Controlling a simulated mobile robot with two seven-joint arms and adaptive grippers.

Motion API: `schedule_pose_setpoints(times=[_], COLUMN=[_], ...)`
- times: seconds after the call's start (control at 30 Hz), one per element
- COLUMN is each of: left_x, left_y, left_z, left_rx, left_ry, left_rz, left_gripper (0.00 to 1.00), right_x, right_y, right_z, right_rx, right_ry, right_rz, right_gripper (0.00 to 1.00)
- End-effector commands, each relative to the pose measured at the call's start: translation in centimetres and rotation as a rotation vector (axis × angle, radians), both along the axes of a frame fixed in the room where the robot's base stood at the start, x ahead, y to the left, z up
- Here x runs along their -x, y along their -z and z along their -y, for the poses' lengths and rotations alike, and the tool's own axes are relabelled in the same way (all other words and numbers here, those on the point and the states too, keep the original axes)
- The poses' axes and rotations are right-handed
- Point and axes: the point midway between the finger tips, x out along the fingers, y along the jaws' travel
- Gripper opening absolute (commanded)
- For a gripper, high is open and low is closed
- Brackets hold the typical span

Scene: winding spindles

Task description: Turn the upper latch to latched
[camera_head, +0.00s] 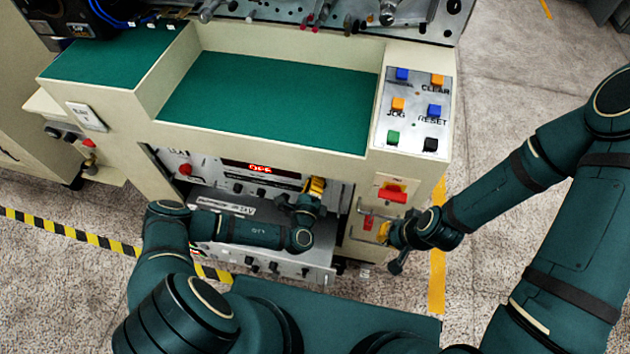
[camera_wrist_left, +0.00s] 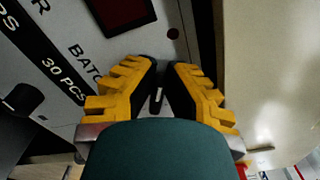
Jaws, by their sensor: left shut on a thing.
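My left gripper (camera_head: 316,187) is at the right end of the upper front panel (camera_head: 230,181), below the green-topped recess. In the left wrist view its yellow fingers with dark pads (camera_wrist_left: 166,78) are closed on a small dark part with a light mark (camera_wrist_left: 158,95), which I take as the upper latch. The fingers hide most of it, so I cannot tell its angle. My right gripper (camera_head: 384,232) is at the cabinet's right front post, below a red switch (camera_head: 392,193). It is too small to tell whether it is open or shut.
A red-lit display (camera_head: 246,167) is left of my left gripper. A lower drawer-like panel (camera_head: 270,264) with black knobs juts out below. A button panel (camera_head: 415,108) is at the upper right. The floor right of the cabinet is clear apart from my right arm.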

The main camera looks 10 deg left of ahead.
Motion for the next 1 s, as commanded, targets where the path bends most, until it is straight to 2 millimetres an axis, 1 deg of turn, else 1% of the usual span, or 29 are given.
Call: schedule_pose_setpoints(times=[0.2, 0.5, 0.7, 1.0], left_x=[-0.1, -0.1, -0.1, -0.2], left_y=[0.4, 0.7, 0.7, 0.7], left_z=[-0.1, -0.2, -0.1, -0.1], left_rx=[0.192, 0.390, 0.463, 0.497], left_ry=[-0.001, 0.001, 0.002, 0.004], left_rz=[0.003, 0.004, 0.006, 0.006], left_gripper=[0.00, 0.00, 0.00, 0.00], right_x=[0.0, 0.0, 0.1, 0.1], right_y=[0.5, 1.0, 1.1, 1.2], right_z=[0.0, 0.0, -0.1, -0.1], right_rx=[0.001, 0.002, 0.002, 0.001], right_ry=[0.000, 0.000, -0.002, -0.002], right_rz=[0.000, 0.000, -0.003, -0.004], right_gripper=[0.00, 0.00, 0.00, 0.00])
